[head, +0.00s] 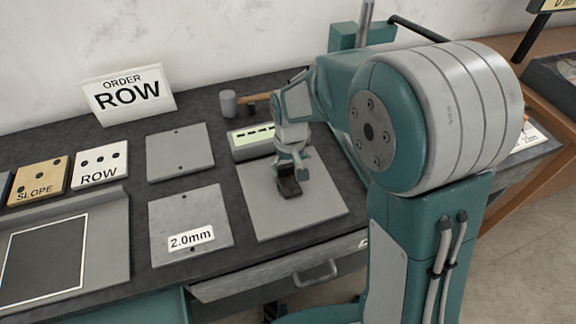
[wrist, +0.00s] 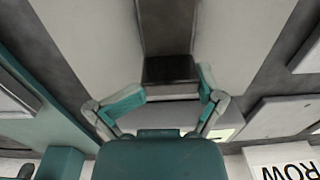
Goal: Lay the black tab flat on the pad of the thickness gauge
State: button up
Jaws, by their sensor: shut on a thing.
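The thickness gauge has a light grey pad (head: 318,211) with a pale display housing (head: 243,150) along its back edge; the display shows a row of dashes. My gripper (head: 290,166) points down over the pad and is shut on the black tab (head: 289,188). The tab is over the middle of the pad, low down; I cannot tell whether it touches the pad. In the wrist view the tab (wrist: 170,70) shows as a dark block between the two fingertips (wrist: 172,90). My fingers hide part of it.
Left of the gauge lie a grey plate labelled 2.0mm (head: 180,215) and a plain grey plate (head: 180,153). A hammer (head: 229,103) lies behind the gauge.

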aim_at(289, 165)
jog(key=o, duration=1)
jog(key=shift+a, duration=0.1)
notch_tip(289, 165, up, 12)
jog(key=s+d+r+m+t, duration=0.1)
jog(key=s+d+r+t, duration=0.1)
jog(key=s+d, duration=0.4)
jog(key=s+d+r+m+t, duration=0.2)
jog(key=s+d, duration=0.4)
jog(key=s, duration=0.7)
jog(key=shift+d+r+t, duration=0.35)
jog(key=shift+r+t, duration=0.25)
jog(key=shift+t, duration=0.1)
